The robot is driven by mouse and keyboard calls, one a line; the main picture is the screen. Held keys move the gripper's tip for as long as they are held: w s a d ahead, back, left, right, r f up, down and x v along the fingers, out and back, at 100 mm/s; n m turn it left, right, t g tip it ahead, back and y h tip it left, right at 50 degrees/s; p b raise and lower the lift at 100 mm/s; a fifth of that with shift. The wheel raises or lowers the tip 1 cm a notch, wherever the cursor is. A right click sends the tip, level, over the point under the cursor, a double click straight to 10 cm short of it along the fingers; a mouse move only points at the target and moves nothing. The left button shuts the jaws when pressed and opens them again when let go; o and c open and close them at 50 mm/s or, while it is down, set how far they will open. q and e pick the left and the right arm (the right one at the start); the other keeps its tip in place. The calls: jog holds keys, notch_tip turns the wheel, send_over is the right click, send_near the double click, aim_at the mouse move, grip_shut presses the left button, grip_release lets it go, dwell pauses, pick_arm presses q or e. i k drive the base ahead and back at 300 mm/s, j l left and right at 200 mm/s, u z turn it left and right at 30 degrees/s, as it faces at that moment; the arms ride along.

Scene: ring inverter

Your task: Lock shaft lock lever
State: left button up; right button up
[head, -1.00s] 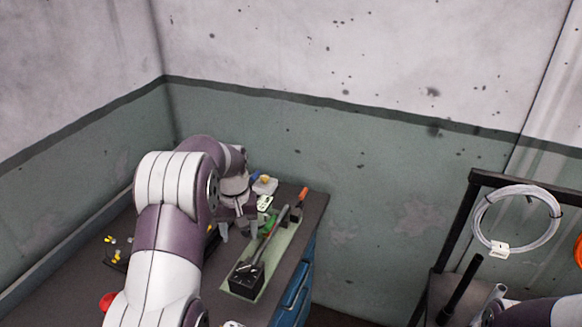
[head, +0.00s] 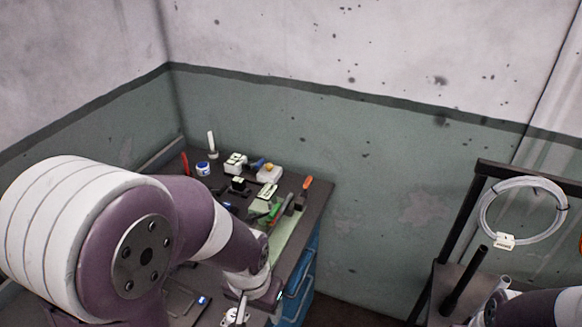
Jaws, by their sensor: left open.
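My left gripper (head: 240,304) is low at the bottom of the head view, at the end of my left arm, open and small in the picture. It is over the near right part of the workbench (head: 318,200). A light green mat (head: 286,238) runs along the bench's right side. A long tool with a grey shaft (head: 283,208) and a small green part (head: 275,211) lie on it. My arm hides the near end of the mat and the black block there. I cannot make out a shaft lock lever. Only part of my right arm shows at the lower right; its gripper is not visible.
Blue drawers (head: 300,285) are beneath. A rack with a white cable coil (head: 522,213) is at the right.

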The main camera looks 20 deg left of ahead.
aim_at(304, 194)
jog(key=i+j+z, duration=0.1)
jog(key=z, duration=0.25)
jog(key=i+j+z, duration=0.15)
jog(key=z, duration=0.25)
jog(key=i, duration=0.1)
